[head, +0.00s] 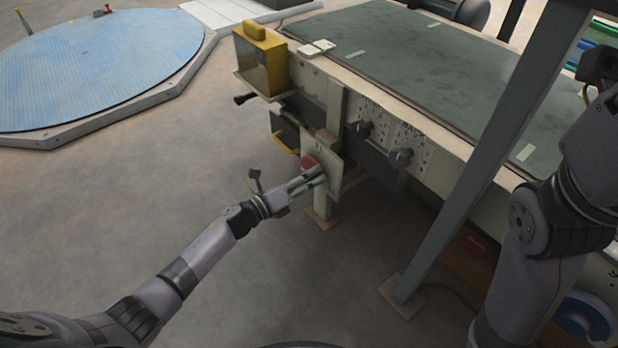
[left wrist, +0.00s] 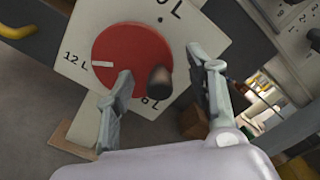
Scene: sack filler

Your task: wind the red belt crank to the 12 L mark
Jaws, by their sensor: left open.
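The red belt crank (head: 308,162) is on a pale plate at the end of the belt machine. In the left wrist view it is a red disc (left wrist: 125,52) with a dark knob (left wrist: 159,80). Its white line points left at the 12 L mark (left wrist: 75,60). The 6 L mark (left wrist: 151,102) is below the disc. My left gripper (head: 318,176) is at the crank. In the left wrist view its open fingers (left wrist: 160,68) stand on either side of the knob, with gaps showing. My right gripper is outside the picture.
A yellow box (head: 262,60) and a dark handle (head: 245,98) are above left of the crank. Two dark knobs (head: 400,157) sit to its right. A grey post (head: 480,170) stands between the crank and my right arm.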

